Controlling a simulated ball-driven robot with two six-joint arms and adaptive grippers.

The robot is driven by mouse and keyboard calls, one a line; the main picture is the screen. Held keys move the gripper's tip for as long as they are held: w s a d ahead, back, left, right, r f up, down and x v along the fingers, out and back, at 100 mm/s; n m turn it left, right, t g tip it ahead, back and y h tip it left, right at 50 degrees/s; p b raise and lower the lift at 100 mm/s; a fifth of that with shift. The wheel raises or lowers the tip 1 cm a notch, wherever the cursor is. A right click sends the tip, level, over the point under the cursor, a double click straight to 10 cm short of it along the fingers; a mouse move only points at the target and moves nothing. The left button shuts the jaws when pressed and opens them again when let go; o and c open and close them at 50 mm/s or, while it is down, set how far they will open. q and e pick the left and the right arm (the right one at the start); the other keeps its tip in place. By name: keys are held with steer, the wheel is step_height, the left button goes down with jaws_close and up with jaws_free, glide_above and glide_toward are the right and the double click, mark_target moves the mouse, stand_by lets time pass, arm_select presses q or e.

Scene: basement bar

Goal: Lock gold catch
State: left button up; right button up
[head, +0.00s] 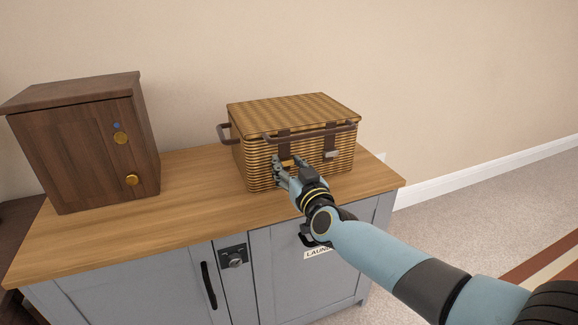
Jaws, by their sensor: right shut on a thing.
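A wicker basket (255,162) with a closed lid (293,112) stands on the wooden counter. Two dark straps run down its front. The right strap carries a silver-grey catch (332,154). My right gripper (281,163) is at the lower end of the left strap, on the basket's front. A small gold patch, the gold catch (287,162), shows there beside the fingers, mostly hidden by them. The gripper is shut on it. Whether the catch is locked cannot be seen. My left gripper is not in view.
A dark wooden box cabinet (80,155) with two gold knobs and a blue dot stands on the counter (190,205) at left. A brown handle bar (310,133) crosses the basket's front. Grey cupboard doors are below, with a black handle (209,285).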

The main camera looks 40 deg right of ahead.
steer(key=shift+m, duration=0.4)
steer(key=m, duration=0.8)
steer(key=shift+f, duration=0.1)
steer(key=m+b, duration=0.1)
steer(key=m, duration=0.4)
steer(key=shift+m, duration=1.1)
steer(key=shift+s+m+b, duration=0.1)
steer(key=shift+m+b, duration=0.2)
steer(key=shift+m, duration=0.4)
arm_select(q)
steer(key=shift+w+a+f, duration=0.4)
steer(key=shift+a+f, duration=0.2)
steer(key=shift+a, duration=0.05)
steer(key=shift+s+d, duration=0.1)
arm_select(e)
steer(key=shift+m, duration=0.3)
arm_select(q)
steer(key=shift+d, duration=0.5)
